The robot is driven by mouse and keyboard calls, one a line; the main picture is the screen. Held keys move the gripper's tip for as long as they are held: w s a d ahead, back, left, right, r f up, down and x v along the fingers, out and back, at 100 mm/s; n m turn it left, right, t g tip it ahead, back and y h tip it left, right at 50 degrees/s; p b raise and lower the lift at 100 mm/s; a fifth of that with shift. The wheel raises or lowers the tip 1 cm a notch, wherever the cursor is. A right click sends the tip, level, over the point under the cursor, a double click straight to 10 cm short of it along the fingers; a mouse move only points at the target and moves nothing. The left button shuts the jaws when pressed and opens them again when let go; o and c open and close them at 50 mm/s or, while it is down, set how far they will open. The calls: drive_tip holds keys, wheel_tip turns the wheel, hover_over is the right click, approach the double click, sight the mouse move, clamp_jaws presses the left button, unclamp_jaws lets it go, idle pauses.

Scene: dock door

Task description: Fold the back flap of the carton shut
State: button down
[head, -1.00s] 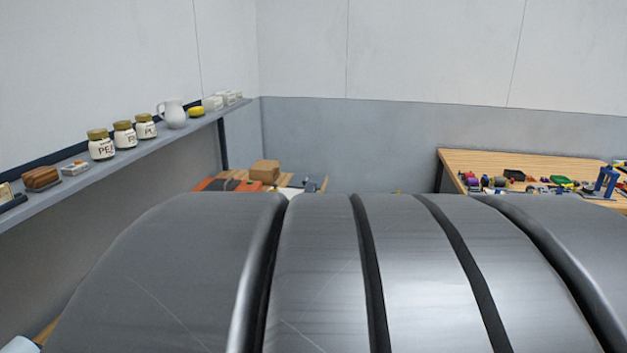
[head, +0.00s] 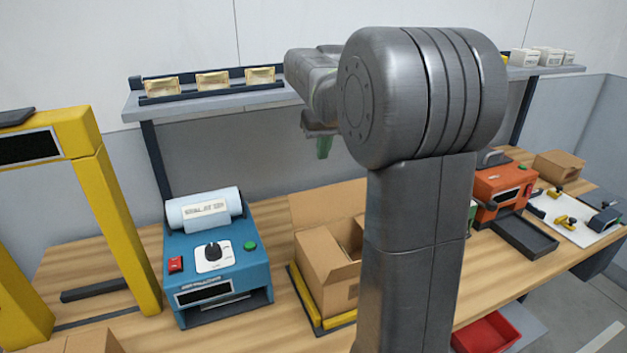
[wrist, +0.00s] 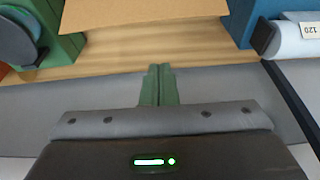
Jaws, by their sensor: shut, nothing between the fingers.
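The open carton (head: 328,283) sits on the wooden bench in the middle of the head view, partly hidden by my arm. Its back flap (head: 318,203) stands up along the far side, with its right part behind my arm. My gripper (head: 324,148) has green fingers pointing down, above and apart from the flap, near the shelf. In the wrist view my gripper (wrist: 158,84) is shut and empty. A tan cardboard panel (wrist: 145,20), apparently the back flap, shows at the top, apart from the fingertips.
A blue machine (head: 214,270) with a label roll stands left of the carton, beside a yellow frame (head: 120,230). An orange machine (head: 503,185) stands to the right. A shelf (head: 200,100) with small packets runs along the wall behind the bench.

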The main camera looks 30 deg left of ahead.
drive_tip(key=p, duration=0.2)
hover_over(336, 201)
drive_tip(key=a, duration=0.4)
wheel_tip(336, 201, down, 8)
drive_tip(key=shift+s+d, duration=0.15)
drive_tip(key=shift+s, duration=0.05)
drive_tip(key=shift+s+d+b, duration=0.1)
drive_tip(key=shift+d+b, duration=0.05)
drive_tip(key=shift+b, duration=0.2)
